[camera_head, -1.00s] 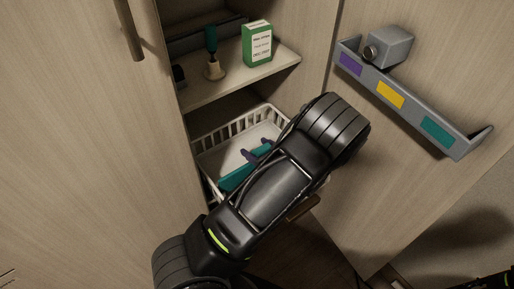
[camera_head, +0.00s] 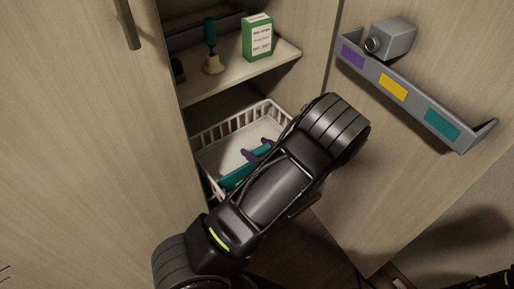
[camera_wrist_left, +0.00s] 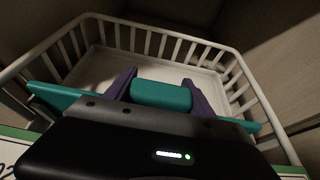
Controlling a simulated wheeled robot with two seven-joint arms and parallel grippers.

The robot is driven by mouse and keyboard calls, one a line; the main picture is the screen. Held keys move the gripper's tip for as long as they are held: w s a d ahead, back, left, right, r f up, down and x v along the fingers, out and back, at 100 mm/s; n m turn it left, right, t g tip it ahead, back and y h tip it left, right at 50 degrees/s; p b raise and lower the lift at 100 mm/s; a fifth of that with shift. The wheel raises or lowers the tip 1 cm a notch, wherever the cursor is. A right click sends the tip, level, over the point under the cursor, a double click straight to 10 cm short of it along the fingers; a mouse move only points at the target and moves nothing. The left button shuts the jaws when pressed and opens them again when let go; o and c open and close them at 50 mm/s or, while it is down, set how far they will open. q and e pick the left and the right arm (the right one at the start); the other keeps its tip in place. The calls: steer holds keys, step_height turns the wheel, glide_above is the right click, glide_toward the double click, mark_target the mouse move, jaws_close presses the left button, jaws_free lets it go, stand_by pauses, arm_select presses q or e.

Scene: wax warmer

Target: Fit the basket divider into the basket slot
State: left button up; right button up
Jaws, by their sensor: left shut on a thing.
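The white basket (camera_head: 205,139) with slatted sides stands in the cabinet below a shelf. In the left wrist view its far wall (camera_wrist_left: 150,40) and pale floor show. The teal basket divider (camera_head: 232,180) is at the near side of the basket. It also shows in the left wrist view (camera_wrist_left: 55,97), spanning nearly the basket's width. My left gripper (camera_head: 256,149) has purple fingers, which are shut on the divider's raised middle part in the left wrist view (camera_wrist_left: 161,82). My left arm hides the basket's near right part. I cannot make out the slot or whether the divider is in it.
A shelf (camera_head: 230,79) above the basket carries a green and white box (camera_head: 257,38) and a teal-handled tool (camera_head: 211,45). A grey rack (camera_head: 412,100) with coloured labels hangs on the right panel, with a grey device (camera_head: 392,40) on it. Cabinet walls flank the basket closely.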

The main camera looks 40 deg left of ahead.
mark_target(265, 152)
stand_by(0.3)
arm_select(q)
steer(key=o, duration=1.5)
steer(key=c, duration=0.5)
steer(key=shift+d+r, duration=0.15)
steer(key=shift+d, duration=0.05)
steer(key=shift+p+v, duration=0.9)
steer(key=shift+v, duration=1.1)
steer(key=shift+s+d, duration=0.1)
steer(key=shift+d, duration=0.05)
steer(key=v, duration=0.7)
steer(key=shift+s+d+r, duration=0.1)
steer(key=shift+d+r, duration=0.05)
steer(key=shift+d, duration=0.1)
